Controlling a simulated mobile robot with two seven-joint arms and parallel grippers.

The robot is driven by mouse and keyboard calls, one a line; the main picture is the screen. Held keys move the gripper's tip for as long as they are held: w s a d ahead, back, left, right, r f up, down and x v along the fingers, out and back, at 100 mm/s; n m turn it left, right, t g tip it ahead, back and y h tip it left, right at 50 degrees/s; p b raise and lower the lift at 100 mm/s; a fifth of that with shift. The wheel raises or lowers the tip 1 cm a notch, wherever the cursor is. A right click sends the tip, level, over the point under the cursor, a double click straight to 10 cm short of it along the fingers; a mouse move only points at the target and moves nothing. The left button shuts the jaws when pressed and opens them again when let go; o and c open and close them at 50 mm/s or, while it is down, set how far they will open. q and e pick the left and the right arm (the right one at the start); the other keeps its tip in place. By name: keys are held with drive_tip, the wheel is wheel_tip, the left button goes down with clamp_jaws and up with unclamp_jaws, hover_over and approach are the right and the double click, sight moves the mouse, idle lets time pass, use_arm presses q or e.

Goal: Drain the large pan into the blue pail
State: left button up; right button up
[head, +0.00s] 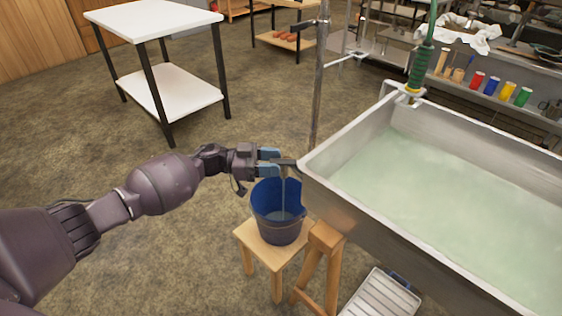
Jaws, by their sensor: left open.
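The large pan (335,208) is a grey metal trough on the right, holding pale greenish liquid (450,200). A small dark tap (286,163) sticks out at its near left corner. The blue pail (262,205) stands upright on a wooden stool (262,248) below the tap. A thin pale stream (283,190) runs down from the tap into the pail, and some liquid shows inside. My left gripper (270,161), with blue fingertips, is open at the tap, above the pail's rim. I cannot tell whether its fingers touch the tap. My right gripper is not in view.
A wooden trestle leg (325,245) stands under the pan beside the stool. A metal post (317,90) rises behind the tap. A ribbed tray (382,298) lies low at the bottom. A white-topped table (150,18) stands back left. The floor between is clear.

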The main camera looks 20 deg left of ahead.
use_arm(q)
drive_tip(key=v, duration=0.8)
